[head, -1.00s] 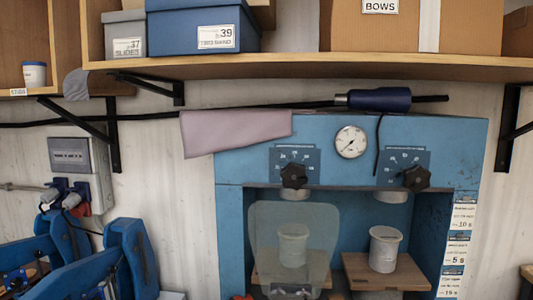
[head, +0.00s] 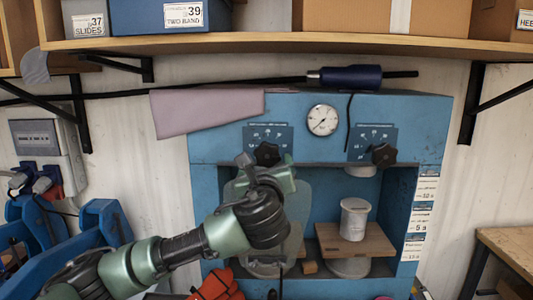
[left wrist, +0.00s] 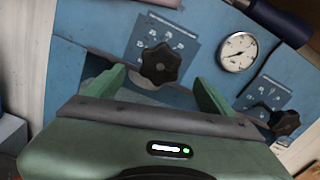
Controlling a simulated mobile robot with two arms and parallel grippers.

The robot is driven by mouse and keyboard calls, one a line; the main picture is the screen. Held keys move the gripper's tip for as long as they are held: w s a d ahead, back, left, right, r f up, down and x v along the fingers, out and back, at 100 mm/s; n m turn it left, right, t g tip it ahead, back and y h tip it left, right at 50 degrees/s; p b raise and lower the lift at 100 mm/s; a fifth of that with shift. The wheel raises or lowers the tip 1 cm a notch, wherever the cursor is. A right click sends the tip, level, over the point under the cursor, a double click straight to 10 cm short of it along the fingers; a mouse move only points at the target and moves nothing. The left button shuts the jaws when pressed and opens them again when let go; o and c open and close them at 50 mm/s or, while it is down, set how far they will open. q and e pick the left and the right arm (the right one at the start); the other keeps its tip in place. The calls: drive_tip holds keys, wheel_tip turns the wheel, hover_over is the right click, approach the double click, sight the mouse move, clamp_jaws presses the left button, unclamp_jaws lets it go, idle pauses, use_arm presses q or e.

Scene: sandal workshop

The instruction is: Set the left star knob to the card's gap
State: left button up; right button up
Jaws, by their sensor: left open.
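The left star knob (head: 267,153) is black and sits on a dial plate (head: 268,133) on the blue press. It also shows in the left wrist view (left wrist: 160,64), in front of its marked plate (left wrist: 164,37). My left gripper (head: 262,170) is just below and in front of this knob. In the left wrist view my left gripper (left wrist: 158,84) is open, with its green fingers on either side of the knob's lower part, apart from it. The right star knob (head: 383,154) is on its own plate. Cards (head: 424,205) hang at the press's right edge; their small print is unclear.
The blue press (head: 420,120) carries a round gauge (head: 322,120) and a pink cloth (head: 205,112). A clear shield stands behind my arm. A white cup (head: 354,219) stands on a wooden board (head: 335,240). A wooden shelf (head: 350,49) runs above.

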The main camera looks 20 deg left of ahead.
sight(267, 155)
use_arm(q)
drive_tip(key=p+x, duration=0.1)
drive_tip(key=x, duration=0.2)
drive_tip(key=p+x, duration=0.2)
drive_tip(key=x, duration=0.1)
drive_tip(key=shift+w+a+r+p, duration=0.15)
drive_tip(key=shift+w+r+p, duration=0.05)
drive_tip(key=shift+w+p, duration=0.15)
drive_tip(key=shift+w+a+f, duration=0.1)
drive_tip(key=shift+w, duration=0.4)
drive_tip(key=c, duration=1.4)
